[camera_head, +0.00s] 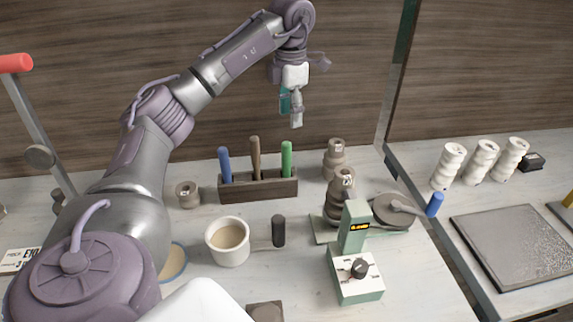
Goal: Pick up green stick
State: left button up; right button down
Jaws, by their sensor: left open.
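The green stick (287,158) stands upright in a dark wooden holder (258,191) near the back of the table. A brown stick (255,158) and a blue stick (224,164) stand to its left in the same holder. The lower ends of all three are hidden by the holder. My left gripper (292,120) is open and empty. It points down, above the green stick and apart from it. My right gripper does not show.
A green device (357,278) stands right of the holder, with stacked brown pieces (341,200) behind it. A white cup (228,241) of beige liquid and a dark cylinder (278,231) stand in front. White spools (484,160) and a grey slab (515,245) are at right.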

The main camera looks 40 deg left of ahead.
aim_at(287, 157)
pick_arm(q)
notch_tip(287, 157, down, 8)
jog(key=shift+f+b, duration=0.1)
jog(key=shift+b, duration=0.5)
jog(key=f, duration=0.2)
jog(key=f+p, duration=0.1)
jog(key=a+f, duration=0.1)
jog(key=f, duration=0.1)
jog(key=shift+s+f, duration=0.15)
jog(key=shift+f, duration=0.15)
grip_shut()
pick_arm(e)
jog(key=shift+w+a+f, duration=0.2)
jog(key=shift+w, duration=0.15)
